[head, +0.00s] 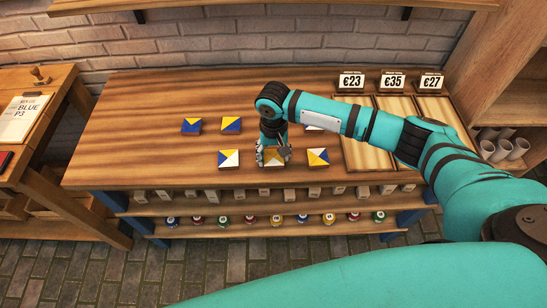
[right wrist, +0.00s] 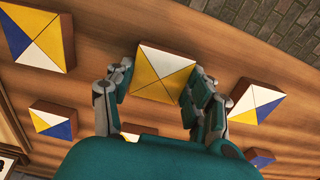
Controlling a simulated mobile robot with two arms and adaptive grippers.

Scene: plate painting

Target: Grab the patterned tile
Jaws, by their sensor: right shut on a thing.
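My right gripper (head: 273,152) reaches down to the front row of tiles on the wooden table. It is shut on a square patterned tile (right wrist: 165,72) with white and yellow triangles and brown sides. In the right wrist view the fingers of my right gripper (right wrist: 163,95) press on two opposite sides of it. In the head view the fingers partly cover this tile (head: 274,162), and I cannot tell whether it touches the table. My left gripper is not in view.
Tiles flank it on the left (head: 229,159) and right (head: 318,158). Behind lie two blue-and-yellow tiles (head: 191,126) (head: 231,125) and one partly hidden by my arm. Price signs (head: 351,81) stand over trays at the right. The table's (head: 120,150) left part is clear.

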